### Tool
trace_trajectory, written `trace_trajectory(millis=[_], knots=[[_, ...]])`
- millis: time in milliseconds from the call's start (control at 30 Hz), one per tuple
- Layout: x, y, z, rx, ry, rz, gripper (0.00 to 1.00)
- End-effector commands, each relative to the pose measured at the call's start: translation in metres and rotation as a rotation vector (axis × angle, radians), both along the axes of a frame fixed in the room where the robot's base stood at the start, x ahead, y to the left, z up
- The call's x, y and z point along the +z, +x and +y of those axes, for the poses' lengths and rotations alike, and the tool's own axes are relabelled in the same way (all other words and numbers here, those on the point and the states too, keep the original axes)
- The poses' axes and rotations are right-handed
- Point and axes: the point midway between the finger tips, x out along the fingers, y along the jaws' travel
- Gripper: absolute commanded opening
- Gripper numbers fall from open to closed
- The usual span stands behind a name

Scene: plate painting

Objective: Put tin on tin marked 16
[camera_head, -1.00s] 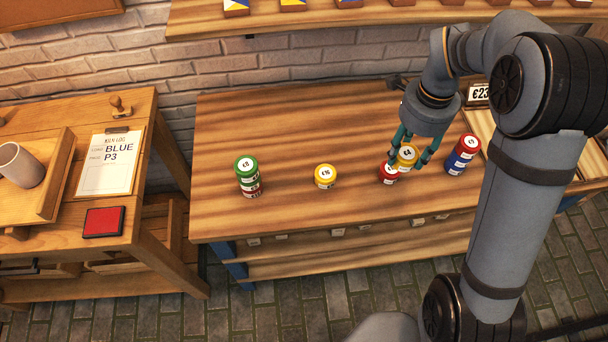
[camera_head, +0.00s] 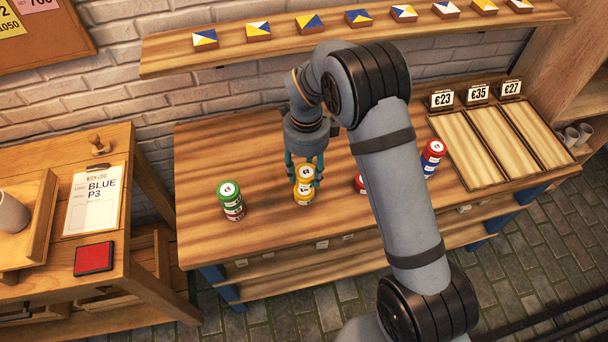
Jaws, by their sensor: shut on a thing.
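My gripper (camera_head: 304,180) is shut on a yellow tin (camera_head: 306,172) with a white label on its lid. The held tin is directly over another yellow tin (camera_head: 303,197), the one whose lid read 16 in the earlier frame; its lid is now covered. The two look lined up and upright, and I cannot tell whether they touch. A red tin (camera_head: 360,183) stands to the right, partly hidden by my arm. A red tin (camera_head: 434,149) tops a blue one (camera_head: 428,167) farther right.
The wooden table (camera_head: 270,240) is mostly clear around the stacks. Wooden trays (camera_head: 466,150) with price signs lie at its right end. A wall shelf (camera_head: 230,59) with painted tiles runs behind. A side desk holds a red pad (camera_head: 94,258).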

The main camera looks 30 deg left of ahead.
Motion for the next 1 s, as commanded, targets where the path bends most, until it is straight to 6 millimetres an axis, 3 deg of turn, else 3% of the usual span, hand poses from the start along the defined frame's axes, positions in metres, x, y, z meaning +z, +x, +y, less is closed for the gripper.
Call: trace_trajectory(millis=[133, 400, 833, 867, 1000], knots=[[-0.007, -0.002, 0.005, -0.001, -0.002, 0.002, 0.1], [-0.041, -0.002, 0.005, 0.0, 0.0, 0.001, 0.1], [-0.048, -0.001, 0.005, 0.0, 0.001, -0.001, 0.1], [-0.047, -0.002, 0.005, 0.0, 0.001, 0.0, 0.45], [-0.046, -0.002, 0.004, 0.0, 0.0, 0.0, 0.53]])
